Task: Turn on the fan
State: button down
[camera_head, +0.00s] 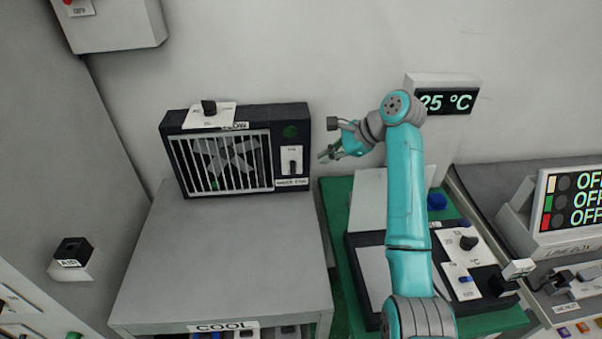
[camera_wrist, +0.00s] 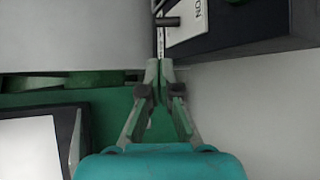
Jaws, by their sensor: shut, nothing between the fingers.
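The fan (camera_head: 222,163) is a dark box with a white front grille, standing on a grey cabinet against the wall. A white plate with a dark toggle lever (camera_head: 292,165) is on its front at the right; a label sits below it.
The grey cabinet top (camera_head: 225,265) in front of the fan is clear. A green table (camera_head: 338,200) with a dark control panel (camera_head: 465,245) lies right of it. A temperature display (camera_head: 446,102) reading 25 °C is on the wall. A status screen (camera_head: 570,200) stands far right.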

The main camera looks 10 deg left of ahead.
aim_at(293, 167)
dwell(0.3)
jog(key=x, duration=1)
jog(key=shift+s+f, duration=0.1)
